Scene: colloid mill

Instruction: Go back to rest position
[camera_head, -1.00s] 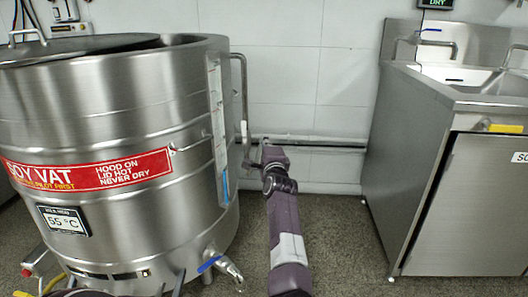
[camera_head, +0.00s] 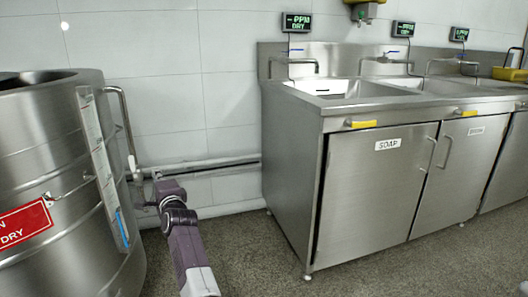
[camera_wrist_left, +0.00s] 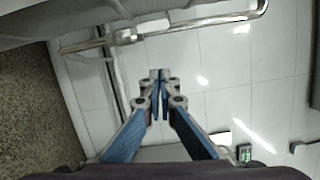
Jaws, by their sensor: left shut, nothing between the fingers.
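My left arm rises from the bottom of the head view, and my left gripper (camera_head: 148,204) is at its far end, small and partly hidden by the wrist. It is in front of the wall pipe, to the right of the steel soy vat (camera_head: 50,160). In the left wrist view the blue-sided fingers of my left gripper (camera_wrist_left: 158,75) meet at their tips, shut with nothing between them. My right gripper is in neither view.
A steel sink unit (camera_head: 290,180) with doors, one labelled SOAP, stands at the right. A pipe (camera_head: 215,163) runs low along the tiled wall. Open floor (camera_head: 250,250) lies between the vat and the sink unit.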

